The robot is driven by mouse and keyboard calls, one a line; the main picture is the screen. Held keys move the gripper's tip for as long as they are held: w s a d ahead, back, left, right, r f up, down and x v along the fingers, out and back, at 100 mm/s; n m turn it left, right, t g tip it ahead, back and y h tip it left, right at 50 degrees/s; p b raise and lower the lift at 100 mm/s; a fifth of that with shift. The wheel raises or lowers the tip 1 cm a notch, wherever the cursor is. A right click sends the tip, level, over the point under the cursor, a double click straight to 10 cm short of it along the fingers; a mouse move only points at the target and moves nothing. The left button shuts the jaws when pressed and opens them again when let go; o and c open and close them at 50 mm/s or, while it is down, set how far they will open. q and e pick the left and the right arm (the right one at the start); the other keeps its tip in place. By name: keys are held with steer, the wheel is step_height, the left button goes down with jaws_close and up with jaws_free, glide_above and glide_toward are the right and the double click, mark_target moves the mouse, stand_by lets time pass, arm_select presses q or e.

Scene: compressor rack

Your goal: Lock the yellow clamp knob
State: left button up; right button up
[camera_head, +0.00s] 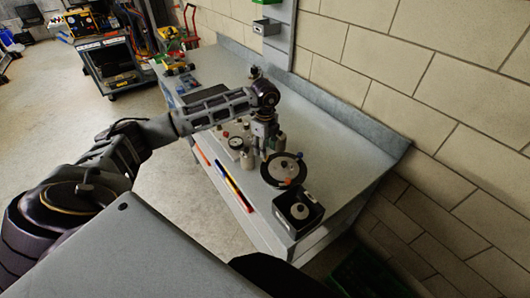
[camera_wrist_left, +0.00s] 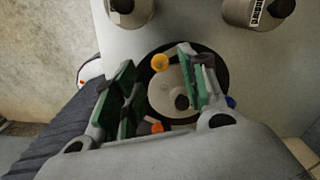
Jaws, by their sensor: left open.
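The yellow clamp knob (camera_wrist_left: 160,62) shows in the left wrist view, on the far rim of a round plate (camera_wrist_left: 163,97) with a dark outer ring. The same round plate (camera_head: 284,169) is on the bench in the head view, where I cannot make out the yellow knob. My left gripper (camera_wrist_left: 160,75) is open, its green-padded fingers apart, with the yellow knob showing between the fingertips. I cannot tell how high above the plate the fingers are. An orange knob (camera_wrist_left: 157,127) and a blue knob (camera_wrist_left: 231,102) are also at the plate's rim. My right gripper is not in view.
The plate is on a grey workbench (camera_head: 335,128) against a block wall. A dark box (camera_head: 298,211) with a round light part stands nearer the front. Grey cylinders (camera_wrist_left: 131,12) stand beyond the plate. Colored tools lie along the bench's left edge.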

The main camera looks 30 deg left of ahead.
arm_select(q)
steer(key=shift+f, duration=1.7)
jaws_close()
